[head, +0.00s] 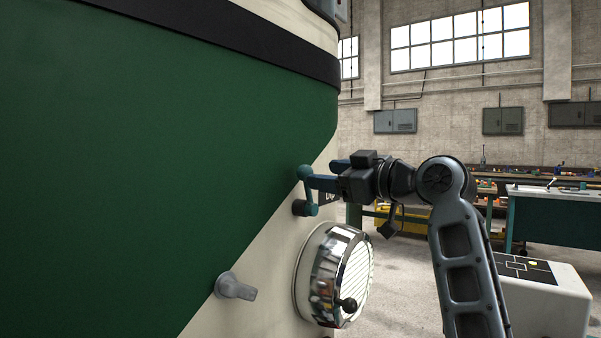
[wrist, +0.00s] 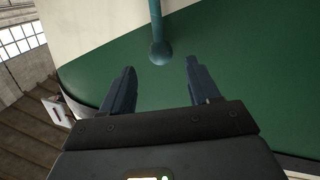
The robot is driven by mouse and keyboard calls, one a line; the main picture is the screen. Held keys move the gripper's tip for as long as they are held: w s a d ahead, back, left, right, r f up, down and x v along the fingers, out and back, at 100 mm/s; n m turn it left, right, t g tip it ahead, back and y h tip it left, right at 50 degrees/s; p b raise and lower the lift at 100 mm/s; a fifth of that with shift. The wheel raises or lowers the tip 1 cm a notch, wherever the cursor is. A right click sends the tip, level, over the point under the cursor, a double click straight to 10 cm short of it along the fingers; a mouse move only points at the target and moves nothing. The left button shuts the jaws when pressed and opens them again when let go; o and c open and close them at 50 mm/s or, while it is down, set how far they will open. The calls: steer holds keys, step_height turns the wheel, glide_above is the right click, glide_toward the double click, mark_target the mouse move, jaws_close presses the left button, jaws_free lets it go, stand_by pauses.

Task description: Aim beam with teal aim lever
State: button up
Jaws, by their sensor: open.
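The teal aim lever (head: 308,194) sticks out from the cream part of the tram front, just above the headlamp. It has a rounded knob at its upper end and a dark round pivot at its lower end. The lever also shows in the wrist view (wrist: 156,22), its ball end lying between the lines of my fingers, about at or just beyond the tips. My gripper (head: 320,173) is open at the lever's knob; in the wrist view its fingers (wrist: 160,66) are apart with nothing held. I cannot tell whether a finger touches the lever. The chrome headlamp (head: 335,275) has a ribbed lens.
A white box (head: 545,295) and a teal workbench (head: 560,215) stand at right. Open floor lies between.

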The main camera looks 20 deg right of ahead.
mark_target(305, 172)
steer(key=p+x, duration=0.1)
steer(key=x, duration=0.6)
steer(key=shift+a, duration=0.1)
jaws_close()
stand_by(0.5)
